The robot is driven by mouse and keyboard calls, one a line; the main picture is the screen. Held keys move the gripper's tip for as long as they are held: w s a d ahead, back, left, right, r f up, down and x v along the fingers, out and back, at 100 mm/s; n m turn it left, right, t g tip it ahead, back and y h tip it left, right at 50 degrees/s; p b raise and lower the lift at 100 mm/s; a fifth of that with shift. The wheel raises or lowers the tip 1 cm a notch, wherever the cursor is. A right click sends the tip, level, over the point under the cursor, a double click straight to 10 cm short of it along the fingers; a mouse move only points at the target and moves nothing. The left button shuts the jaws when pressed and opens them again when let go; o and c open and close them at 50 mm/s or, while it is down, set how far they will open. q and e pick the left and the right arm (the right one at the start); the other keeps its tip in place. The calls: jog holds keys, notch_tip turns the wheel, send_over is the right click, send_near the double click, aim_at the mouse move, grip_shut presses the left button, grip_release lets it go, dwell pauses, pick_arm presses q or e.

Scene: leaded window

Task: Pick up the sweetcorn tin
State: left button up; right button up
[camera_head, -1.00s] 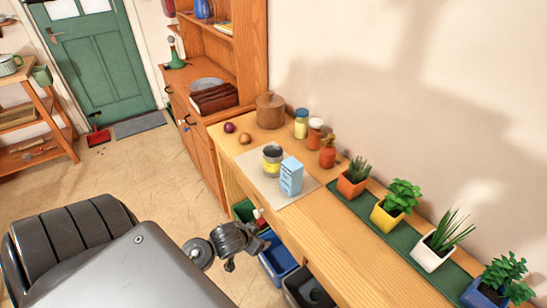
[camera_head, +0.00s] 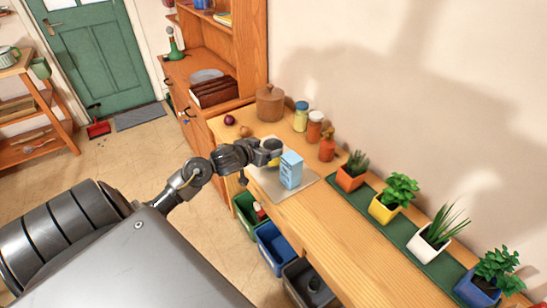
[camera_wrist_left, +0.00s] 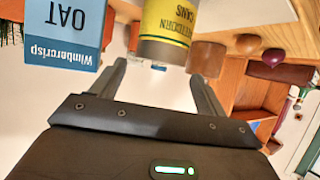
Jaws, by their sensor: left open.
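The sweetcorn tin (camera_head: 273,145), yellow with a grey top, stands on a pale mat (camera_head: 272,188) on the wooden counter. My left gripper (camera_head: 262,152) is at the tin from the left and hides part of it. In the left wrist view, which is upside down, the tin (camera_wrist_left: 168,28) with its yellow label is just ahead of the open fingers (camera_wrist_left: 158,78), roughly in line with the gap between them. I cannot tell whether it is between the fingertips. A light-blue oat carton (camera_head: 291,170) stands close beside the tin. My right gripper is out of view.
Potted plants line a green runner (camera_head: 405,232) to the right. Coloured bins (camera_head: 276,247) sit below the counter edge.

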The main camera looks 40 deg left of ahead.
aim_at(278, 144)
pick_arm(q)
jog(key=shift+p+x, duration=0.5)
jog(key=shift+x, duration=2.5)
jog(key=shift+s+f, duration=0.15)
jog(key=c, duration=1)
